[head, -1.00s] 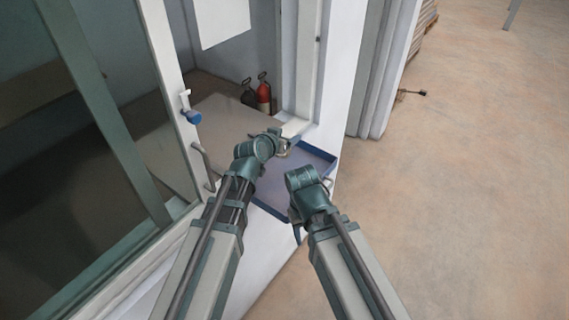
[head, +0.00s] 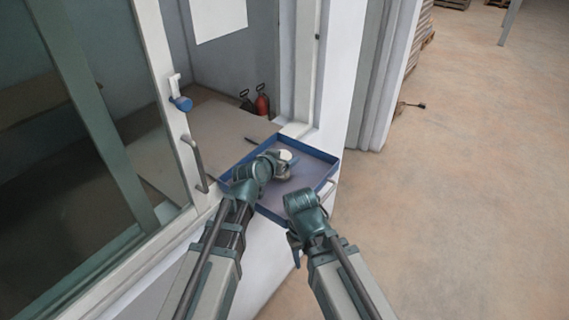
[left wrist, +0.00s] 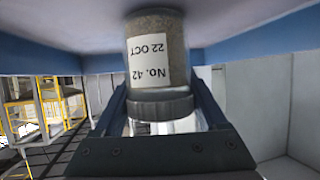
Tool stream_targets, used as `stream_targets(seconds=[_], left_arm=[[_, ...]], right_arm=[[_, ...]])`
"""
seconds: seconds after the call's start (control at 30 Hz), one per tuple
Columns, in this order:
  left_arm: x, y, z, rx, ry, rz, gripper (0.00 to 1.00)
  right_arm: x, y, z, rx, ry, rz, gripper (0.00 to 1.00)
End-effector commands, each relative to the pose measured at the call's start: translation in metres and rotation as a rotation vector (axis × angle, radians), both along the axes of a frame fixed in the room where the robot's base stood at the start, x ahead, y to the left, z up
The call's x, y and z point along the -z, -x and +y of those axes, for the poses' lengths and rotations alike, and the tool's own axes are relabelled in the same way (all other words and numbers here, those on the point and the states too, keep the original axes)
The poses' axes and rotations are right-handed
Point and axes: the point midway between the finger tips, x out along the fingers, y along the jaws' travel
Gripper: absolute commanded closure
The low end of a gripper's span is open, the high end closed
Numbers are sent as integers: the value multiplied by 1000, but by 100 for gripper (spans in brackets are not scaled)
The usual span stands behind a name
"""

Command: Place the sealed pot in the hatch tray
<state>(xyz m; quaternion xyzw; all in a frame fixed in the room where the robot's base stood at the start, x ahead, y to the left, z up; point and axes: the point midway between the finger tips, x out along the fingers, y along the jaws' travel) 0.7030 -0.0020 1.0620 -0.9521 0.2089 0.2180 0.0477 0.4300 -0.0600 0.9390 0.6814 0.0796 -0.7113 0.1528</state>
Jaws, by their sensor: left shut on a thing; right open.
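The sealed pot (left wrist: 157,50) is a small clear jar with grainy brown contents, a grey lid and a white label reading "No. 42" and "22 OCT". It appears upside down in the left wrist view. My left gripper (left wrist: 160,108) is shut on it at the lid end. In the head view my left gripper (head: 284,162) is over the blue-rimmed hatch tray (head: 313,173), inside its rim. Whether the pot touches the tray floor I cannot tell. My right gripper (head: 295,245) is open and empty beside the tray's near edge.
A window frame with a handle (head: 195,163) and a blue-knobbed latch (head: 181,103) stands left of the tray. A red extinguisher-like object (head: 262,103) stands behind the opening. The tray's right part is clear. Open floor lies to the right.

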Motion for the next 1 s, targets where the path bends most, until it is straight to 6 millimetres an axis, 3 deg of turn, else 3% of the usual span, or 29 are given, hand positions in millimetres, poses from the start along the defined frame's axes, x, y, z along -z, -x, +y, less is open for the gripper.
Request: stream_targets(seconds=[0.37, 0.4, 0.5, 0.9, 1.0], left_arm=[[4, 0, 0, 0, 0, 0, 82], [3, 0, 0, 0, 0, 0, 18], [2, 0, 0, 0, 0, 0, 0], [-3, 0, 0, 0, 0, 0, 0], [-7, 8, 1, 0, 0, 0, 0]], right_arm=[[4, 0, 0, 0, 0, 0, 50], [3, 0, 0, 0, 0, 0, 50], [2, 0, 0, 0, 0, 0, 50], [-3, 0, 0, 0, 0, 0, 50], [-7, 0, 0, 0, 0, 0, 50]])
